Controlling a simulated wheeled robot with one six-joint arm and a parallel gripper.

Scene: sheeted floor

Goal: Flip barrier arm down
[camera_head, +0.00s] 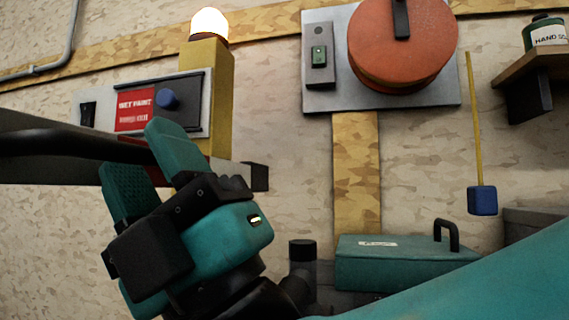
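A long dark grey bar, which looks like the barrier arm (35,172), runs roughly level from the left edge to a black end piece just right of a yellow post (204,75). A thick black rod or handle lies along its near side. The post carries a glowing round lamp (209,25). My gripper (146,164), teal and black, is in the lower left in front of the bar. Its two teal fingers are spread apart and point up and left, overlapping the bar and the rod's right end in the picture. Whether they touch either is unclear.
A wall panel with a red "wet paint" sign (135,110) and blue knob (167,99) is behind the bar. A blue block (482,200) hangs at right. A teal box (400,265) sits below.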

